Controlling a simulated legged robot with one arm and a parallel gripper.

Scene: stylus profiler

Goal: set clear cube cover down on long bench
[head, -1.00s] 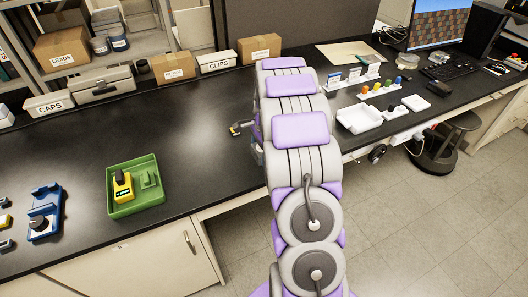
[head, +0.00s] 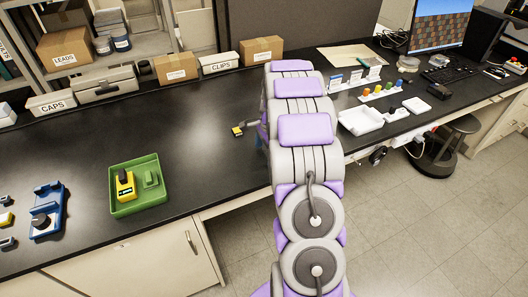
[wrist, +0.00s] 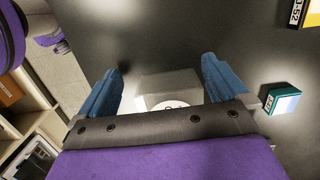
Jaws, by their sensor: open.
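In the wrist view my gripper (wrist: 161,66) is open, its two blue fingers spread apart. Between them is a pale grey, see-through-looking box (wrist: 166,84), which looks like the clear cube cover, with a white round marked face showing at its lower part. A gap shows between the box and at least the left finger. The box appears to stand on the dark top of the long bench (wrist: 225,35); its lower part is hidden by my gripper's body. In the head view my arm hides both the gripper and the cover.
A small teal device (wrist: 282,104) lies right of my gripper. A green tray (head: 122,207) with a yellow device (head: 125,185) stands on the long bench (head: 200,165). A white tray (head: 360,121) is right of my arm.

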